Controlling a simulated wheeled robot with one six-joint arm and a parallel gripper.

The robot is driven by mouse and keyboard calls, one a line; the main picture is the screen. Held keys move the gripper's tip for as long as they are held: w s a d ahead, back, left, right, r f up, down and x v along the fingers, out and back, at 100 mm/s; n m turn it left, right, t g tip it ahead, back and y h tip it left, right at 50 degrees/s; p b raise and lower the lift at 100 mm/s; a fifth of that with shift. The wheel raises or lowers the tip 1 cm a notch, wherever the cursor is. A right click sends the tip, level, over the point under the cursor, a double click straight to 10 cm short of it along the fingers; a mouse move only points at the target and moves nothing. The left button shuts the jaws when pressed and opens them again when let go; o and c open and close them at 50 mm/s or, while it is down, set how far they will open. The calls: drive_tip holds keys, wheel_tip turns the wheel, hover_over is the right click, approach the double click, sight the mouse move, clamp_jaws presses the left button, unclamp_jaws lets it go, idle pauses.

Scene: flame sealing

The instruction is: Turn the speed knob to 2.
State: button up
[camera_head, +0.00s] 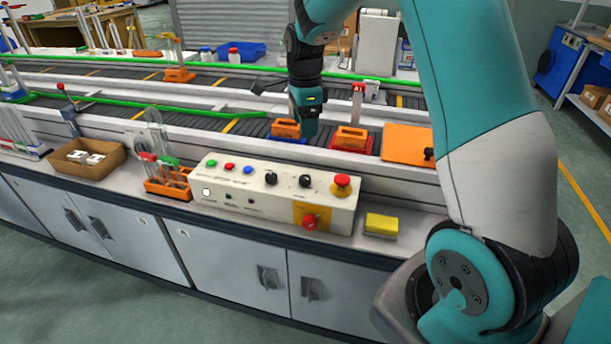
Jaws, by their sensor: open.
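A long white control panel (275,207) sits on the front bench. Its sloped top has green, red and blue buttons, two black knobs and a red emergency button (342,181). The left black knob (271,178) and the right black knob (305,181) are side by side; their labels are too small to read, so I cannot tell which is the speed knob or its setting. My gripper (309,130) points down, empty and open, above and beyond the panel, apart from both knobs. Its fingers are small and hard to make out.
Orange blocks in a blue tray (288,141) and a red tray (351,149) stand behind the panel. An orange tube rack (168,188) and a cardboard box (62,162) are left of it. A yellow sponge (381,225) lies right. Conveyors run behind.

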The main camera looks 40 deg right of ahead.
sight(305, 177)
wheel_tip(305, 177, down, 16)
drive_tip(key=shift+p, duration=0.8)
drive_tip(key=c, duration=0.9)
